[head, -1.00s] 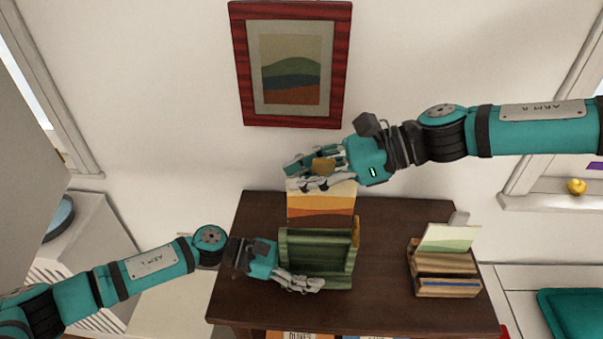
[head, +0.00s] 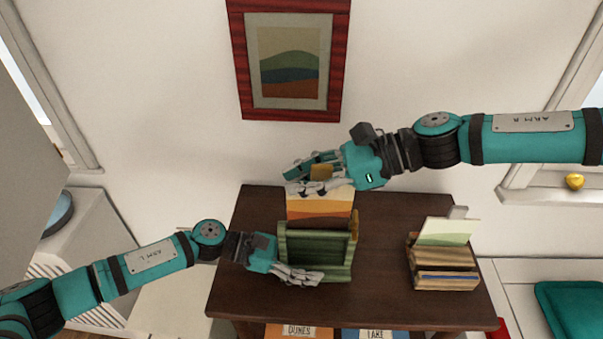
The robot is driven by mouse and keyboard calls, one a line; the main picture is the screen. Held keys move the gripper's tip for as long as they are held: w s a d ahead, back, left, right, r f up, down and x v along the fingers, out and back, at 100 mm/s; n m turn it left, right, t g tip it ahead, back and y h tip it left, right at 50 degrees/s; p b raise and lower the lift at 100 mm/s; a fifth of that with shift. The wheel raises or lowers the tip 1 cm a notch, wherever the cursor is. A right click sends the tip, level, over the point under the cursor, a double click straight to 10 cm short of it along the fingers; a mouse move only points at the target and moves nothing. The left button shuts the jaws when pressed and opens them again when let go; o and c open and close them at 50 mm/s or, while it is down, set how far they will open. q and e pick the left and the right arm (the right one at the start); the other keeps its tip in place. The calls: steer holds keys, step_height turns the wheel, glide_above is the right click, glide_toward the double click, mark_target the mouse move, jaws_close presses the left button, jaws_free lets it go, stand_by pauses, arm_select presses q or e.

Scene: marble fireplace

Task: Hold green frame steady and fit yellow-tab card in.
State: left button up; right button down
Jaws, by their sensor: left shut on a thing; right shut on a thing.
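The green frame (head: 318,247) stands on the dark wooden table (head: 385,275). My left gripper (head: 300,277) is shut on the frame's lower left side. The card (head: 320,208), with orange and cream bands, is upright above and behind the frame's front. Its yellow tab (head: 321,172) shows between the fingers of my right gripper (head: 318,178), which is shut on the card's top. The card's lower edge is hidden behind the frame, so I cannot tell whether it sits in the slot.
A wooden card box (head: 444,270) with a pale green card (head: 447,232) stands to the right on the table. Below the front edge are bins labelled DUNES (head: 299,331) and LAKE (head: 375,334). A red-framed picture (head: 290,60) hangs on the wall behind.

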steer(key=shift+f, duration=3.55)
steer(key=c, duration=0.9)
jaws_free()
steer(key=shift+r, duration=3)
arm_select(q)
steer(key=o, duration=0.9)
steer(key=shift+o, duration=0.2)
steer(key=v, duration=1.2)
